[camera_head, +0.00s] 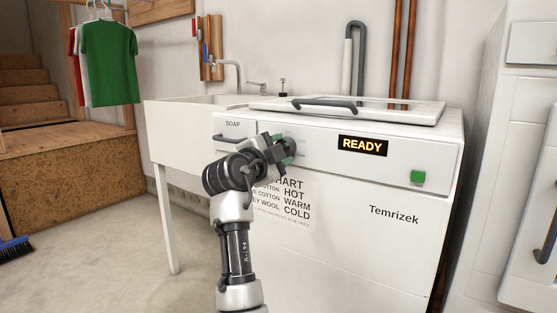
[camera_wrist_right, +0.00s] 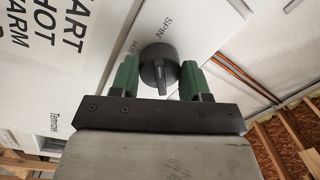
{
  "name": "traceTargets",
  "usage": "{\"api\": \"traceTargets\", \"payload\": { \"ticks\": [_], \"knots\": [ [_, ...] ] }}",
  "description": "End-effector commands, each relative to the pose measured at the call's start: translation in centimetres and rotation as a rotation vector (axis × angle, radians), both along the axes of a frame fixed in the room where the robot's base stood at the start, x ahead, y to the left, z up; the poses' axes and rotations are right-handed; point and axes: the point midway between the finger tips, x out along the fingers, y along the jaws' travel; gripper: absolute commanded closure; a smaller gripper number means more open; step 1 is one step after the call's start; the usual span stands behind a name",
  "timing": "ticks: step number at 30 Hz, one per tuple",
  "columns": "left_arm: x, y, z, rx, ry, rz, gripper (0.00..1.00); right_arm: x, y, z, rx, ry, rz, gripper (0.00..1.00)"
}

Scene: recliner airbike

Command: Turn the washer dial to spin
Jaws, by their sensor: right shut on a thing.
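The white washer (camera_head: 345,235) stands in the middle of the head view, its display (camera_head: 363,146) reading READY. My right gripper (camera_head: 285,150) is at the front panel, left of the display, and hides the dial there. In the right wrist view, the round dark grey dial (camera_wrist_right: 160,68) sits between the green fingers of my right gripper (camera_wrist_right: 160,80), which is shut on it. My left gripper is out of view.
A green button (camera_head: 417,177) is at the panel's right end. The soap drawer (camera_head: 233,130) is at its left. The lid (camera_head: 390,109) on top is closed. A white sink (camera_head: 185,120) stands left of the washer, and another white appliance (camera_head: 530,130) stands right.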

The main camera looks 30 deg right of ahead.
Motion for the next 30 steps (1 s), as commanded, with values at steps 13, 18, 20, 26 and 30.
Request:
{"api": "traceTargets", "payload": {
  "ticks": [13,18,20,26,30],
  "knots": [
    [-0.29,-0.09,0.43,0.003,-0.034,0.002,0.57,0.09,0.07,-0.33,0.065,-0.137,-0.001,0.78],
    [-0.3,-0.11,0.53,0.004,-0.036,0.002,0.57,0.09,0.06,-0.28,0.068,-0.146,-0.001,0.78],
    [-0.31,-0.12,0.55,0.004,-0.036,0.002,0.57,0.09,0.06,-0.28,0.069,-0.147,-0.001,0.78],
    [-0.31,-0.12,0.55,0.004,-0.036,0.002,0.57,0.08,0.05,-0.26,0.068,-0.146,-0.001,0.78],
    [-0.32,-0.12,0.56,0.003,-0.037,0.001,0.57,0.07,0.05,-0.23,0.068,-0.146,-0.001,0.36]
  ]
}}
